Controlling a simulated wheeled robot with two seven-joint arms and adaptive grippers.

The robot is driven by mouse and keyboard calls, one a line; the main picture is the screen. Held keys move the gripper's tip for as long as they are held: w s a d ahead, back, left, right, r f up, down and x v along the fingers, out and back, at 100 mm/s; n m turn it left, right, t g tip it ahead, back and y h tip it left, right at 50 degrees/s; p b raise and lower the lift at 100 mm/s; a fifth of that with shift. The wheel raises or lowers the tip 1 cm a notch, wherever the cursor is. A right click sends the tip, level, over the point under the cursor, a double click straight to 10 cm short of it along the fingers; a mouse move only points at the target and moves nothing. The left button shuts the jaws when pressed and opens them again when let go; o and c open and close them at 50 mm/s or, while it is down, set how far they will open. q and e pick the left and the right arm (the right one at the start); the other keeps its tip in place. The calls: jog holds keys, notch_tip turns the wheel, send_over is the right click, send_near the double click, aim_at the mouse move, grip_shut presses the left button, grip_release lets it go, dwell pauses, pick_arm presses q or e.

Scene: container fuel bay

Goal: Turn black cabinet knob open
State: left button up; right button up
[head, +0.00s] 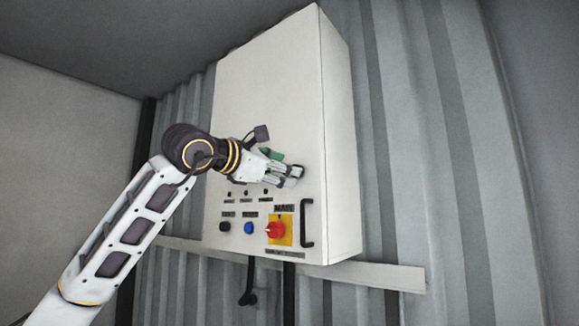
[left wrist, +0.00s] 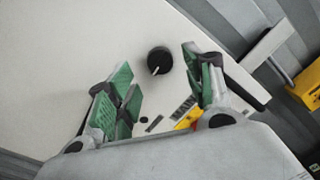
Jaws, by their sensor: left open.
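The white cabinet (head: 270,85) hangs on the corrugated wall with its door shut. A round black knob (left wrist: 159,61) with a white pointer line sits on its door in the left wrist view. In the head view I cannot make this knob out; my gripper covers that part of the door. My left gripper (head: 286,164) is in front of the door, above the control row. It is open and empty. In the left wrist view its green-padded fingers are on either side of the knob, which shows in the gap beyond them. I cannot tell any contact. My right gripper is not in view.
Below my gripper are a small black button (head: 224,227), a blue button (head: 249,228) and a red rotary switch (head: 277,230) on a yellow plate. A black bar handle (head: 307,222) stands out at their right. Something yellow (left wrist: 308,88) lies at the left wrist view's right edge.

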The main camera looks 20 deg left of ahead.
pick_arm(q)
jog(key=shift+p+x, duration=0.4)
jog(key=shift+x, duration=1.25)
jog(key=c, duration=1)
